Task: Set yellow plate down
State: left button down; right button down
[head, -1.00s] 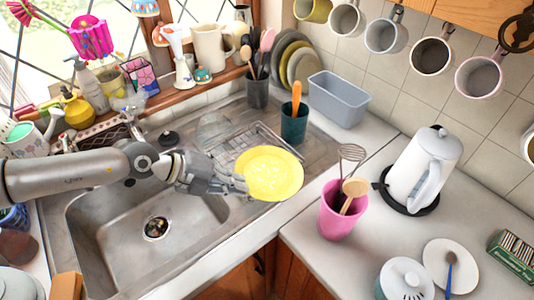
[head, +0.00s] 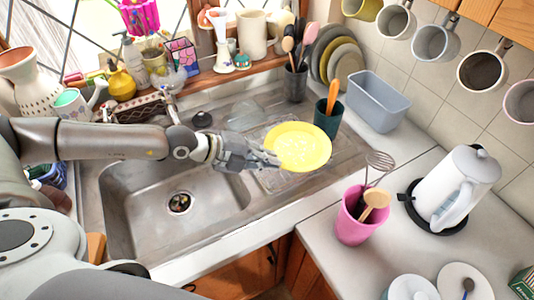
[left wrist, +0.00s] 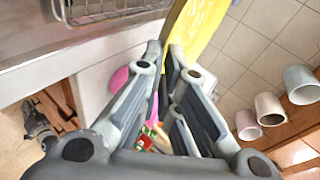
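The yellow plate (head: 298,147) is in the head view, over the wire rack (head: 272,181) on the sink's drainboard. I cannot tell whether it touches the rack. My left gripper (head: 272,161) reaches in from the left and is shut on the plate's near left rim. In the left wrist view, the plate (left wrist: 198,28) shows as a yellow strip seen nearly edge-on, running into the gap between the fingertips (left wrist: 164,52). The plate hides part of the rack. My right gripper is not in view.
A dark green cup with orange-handled utensils (head: 326,123) stands close behind the plate. A grey-blue tub (head: 378,102) and a stack of plates (head: 343,60) are farther back. The empty sink basin (head: 150,190) is to the left, a pink cup (head: 353,222) to the right.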

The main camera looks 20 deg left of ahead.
pick_arm(q)
jog(key=w+a+f+b, duration=0.1)
jog(key=w+f, duration=0.1)
jog(key=w, duration=0.1)
jog(key=w+a+f+b, duration=0.2)
jog(key=w+f, duration=0.1)
jog(key=w+a+f+b, duration=0.1)
jog(key=w+f+b, duration=0.1)
jog(key=w, duration=0.1)
jog(key=shift+a+f, duration=0.25)
jog(key=shift+w+a+f, duration=0.1)
jog(key=shift+f, duration=0.85)
jog(key=shift+w+a+f, duration=0.1)
jog(key=shift+f, duration=0.85)
jog(key=c, duration=1.9)
grip_release()
jog(key=shift+s, duration=0.1)
